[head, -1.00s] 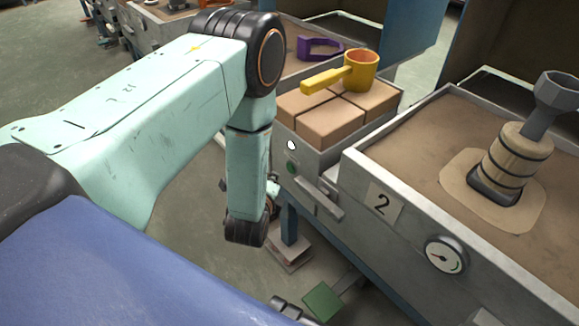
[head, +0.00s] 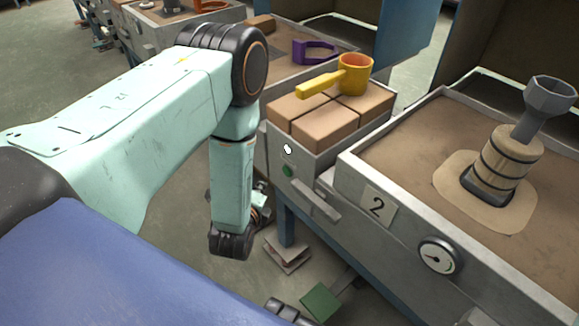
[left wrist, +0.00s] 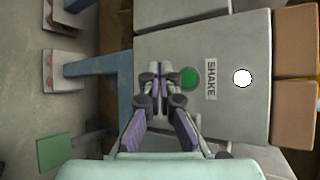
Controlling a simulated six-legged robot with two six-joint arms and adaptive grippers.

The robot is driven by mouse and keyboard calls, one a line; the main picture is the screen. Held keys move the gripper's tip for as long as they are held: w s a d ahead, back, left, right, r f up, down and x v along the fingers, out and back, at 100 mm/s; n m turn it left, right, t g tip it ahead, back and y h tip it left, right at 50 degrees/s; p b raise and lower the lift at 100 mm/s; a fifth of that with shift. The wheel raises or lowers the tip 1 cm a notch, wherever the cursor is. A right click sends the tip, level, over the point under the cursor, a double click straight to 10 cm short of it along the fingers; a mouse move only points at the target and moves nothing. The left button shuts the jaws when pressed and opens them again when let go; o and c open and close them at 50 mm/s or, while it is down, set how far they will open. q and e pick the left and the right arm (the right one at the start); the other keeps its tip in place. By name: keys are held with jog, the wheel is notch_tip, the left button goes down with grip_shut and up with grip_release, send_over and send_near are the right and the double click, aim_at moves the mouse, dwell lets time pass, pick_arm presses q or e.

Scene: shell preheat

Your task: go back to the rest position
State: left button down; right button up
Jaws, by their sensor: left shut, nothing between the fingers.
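My left gripper (left wrist: 157,72) shows in the left wrist view with its two fingers together and nothing between them. It is in front of the grey side panel (left wrist: 180,45) of a machine, next to a green button (left wrist: 190,78) and a label reading SHAKE; I cannot tell whether it touches. In the head view my left arm comes in from the left and bends down beside the benches, and its forearm hides most of the gripper.
A yellow ladle (head: 354,75) rests on tan blocks (head: 331,130) on the near bench. A green pedal (head: 320,300) is near the floor. Open floor lies left of the benches.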

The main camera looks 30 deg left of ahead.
pick_arm(q)
jog(key=s+d+f+n+g+h, duration=0.1)
jog(key=s+d+f+n+g, duration=0.15)
jog(key=s+n, duration=0.35)
jog(key=s+d+f+n+g+h, duration=0.1)
jog(key=s+f+n+g, duration=0.3)
jog(key=s+n, duration=0.2)
jog(key=s+d+r+n+g+h+p, duration=0.1)
jog(key=s+d+r+n+g, duration=0.1)
jog(key=s, duration=0.6)
jog(key=s+d+r+n+g+h+p, duration=0.1)
jog(key=s+d+r+n+g+p, duration=0.1)
jog(key=s, duration=0.7)
jog(key=r+n+g, duration=0.1)
jog(key=n+g, duration=0.1)
jog(key=shift+s+d+r+n, duration=0.25)
jog(key=shift+d+r+n, duration=0.05)
jog(key=shift+d, duration=0.1)
jog(key=shift+f, duration=0.15)
dwell(4.0)
